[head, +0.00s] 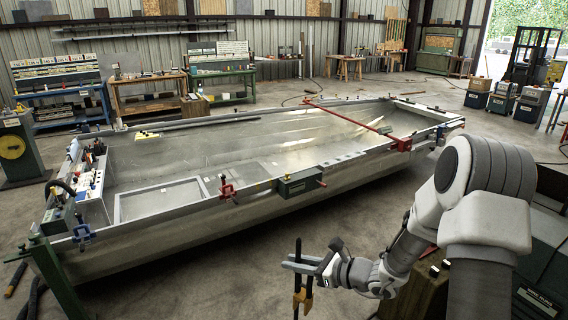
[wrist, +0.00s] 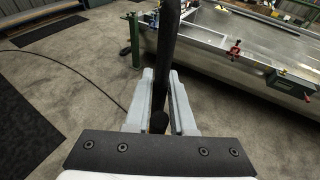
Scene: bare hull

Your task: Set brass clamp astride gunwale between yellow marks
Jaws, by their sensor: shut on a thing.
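My gripper (head: 298,264) is shut on the brass clamp, in front of the hull's near side. The clamp shows a long dark bar (head: 297,249), roughly upright, with brass-coloured parts (head: 302,297) below the fingers. In the wrist view the dark bar (wrist: 168,50) rises between the grey fingers (wrist: 160,100), and a small brass-coloured part (wrist: 158,122) shows near their base. The near gunwale (head: 160,211) of the metal hull runs behind the gripper, apart from the clamp. Yellow marks on it are too small to tell surely.
On the near gunwale sit a red clamp (head: 227,189), a green-grey box (head: 299,184) with a red handle, and a blue clamp (head: 82,236). A long red bar (head: 350,120) crosses the hull. A green post (head: 58,275) stands at the near left corner. Floor before the hull is mostly clear.

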